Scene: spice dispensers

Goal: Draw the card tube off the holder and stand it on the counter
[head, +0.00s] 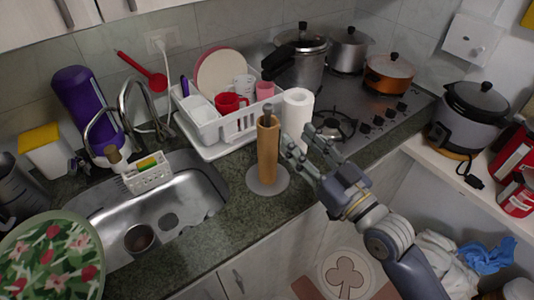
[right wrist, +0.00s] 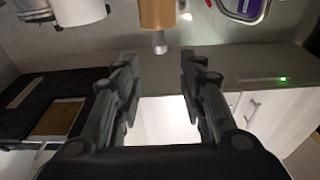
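The brown card tube (head: 268,148) stands upright on its holder, which has a round grey base (head: 268,183) on the counter (head: 235,190) and a post whose dark tip (head: 267,110) shows above the tube. My right gripper (head: 297,139) is open and empty, just right of the tube. In the right wrist view the tube (right wrist: 157,13) and the post's rounded tip (right wrist: 160,43) lie beyond the open fingers (right wrist: 158,62), apart from them. My left gripper is not in view.
A white paper roll (head: 297,108) stands close behind the tube, with a dish rack (head: 225,130) behind left. The sink (head: 170,215) is left and the stove (head: 365,110) right. A strip of counter in front of the holder is bare.

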